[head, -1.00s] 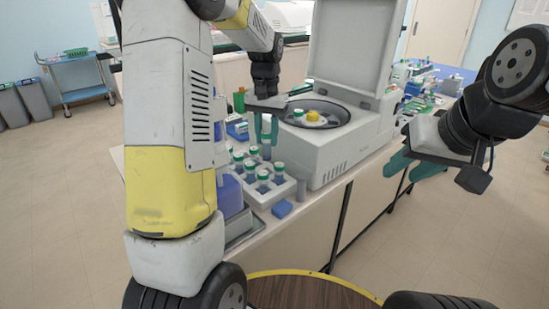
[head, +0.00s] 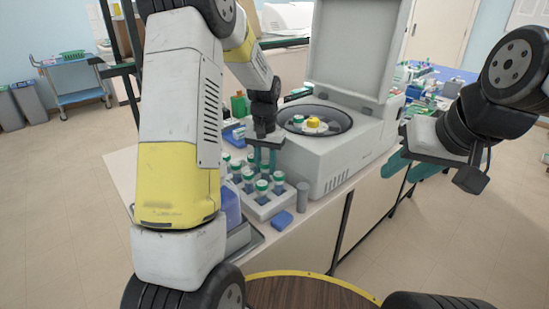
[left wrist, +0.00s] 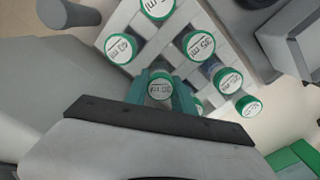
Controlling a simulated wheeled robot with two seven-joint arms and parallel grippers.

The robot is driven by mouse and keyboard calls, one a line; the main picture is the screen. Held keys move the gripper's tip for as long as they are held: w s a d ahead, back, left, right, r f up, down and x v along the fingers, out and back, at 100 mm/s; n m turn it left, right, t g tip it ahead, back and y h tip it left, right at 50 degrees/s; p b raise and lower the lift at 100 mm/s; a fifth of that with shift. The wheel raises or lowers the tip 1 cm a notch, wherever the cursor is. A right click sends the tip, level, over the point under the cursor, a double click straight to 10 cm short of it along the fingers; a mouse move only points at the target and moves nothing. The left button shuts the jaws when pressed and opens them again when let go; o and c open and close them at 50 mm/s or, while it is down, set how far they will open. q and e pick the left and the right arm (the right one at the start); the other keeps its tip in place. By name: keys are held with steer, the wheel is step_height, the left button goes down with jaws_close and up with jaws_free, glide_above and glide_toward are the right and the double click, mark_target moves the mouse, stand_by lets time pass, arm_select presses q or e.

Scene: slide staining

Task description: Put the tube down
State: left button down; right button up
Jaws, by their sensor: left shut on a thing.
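My left gripper (head: 265,158) points down over the white tube rack (head: 262,212) and is shut on a green-capped tube. The held tube's cap (left wrist: 160,88) shows between the teal fingers in the left wrist view. It is at the rack, near the other tubes; whether its lower end is in a hole is hidden. Several green-capped tubes (head: 262,186) stand upright in the rack, with printed caps (left wrist: 199,45) in the left wrist view. My right gripper (head: 412,167) is open and empty, away to the right beyond the bench front.
The open-lidded centrifuge (head: 335,150) stands right behind the rack, with a yellow-topped piece (head: 313,122) inside. A green bottle (head: 239,104) stands behind.

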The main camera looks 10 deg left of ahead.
arm_select(q)
steer(key=shift+f, duration=0.3)
steer(key=shift+f, duration=0.1)
steer(key=c, duration=1.1)
jaws_free()
steer(key=shift+o, duration=0.2)
step_height(320, 180, up, 13)
steer(key=shift+f, duration=0.1)
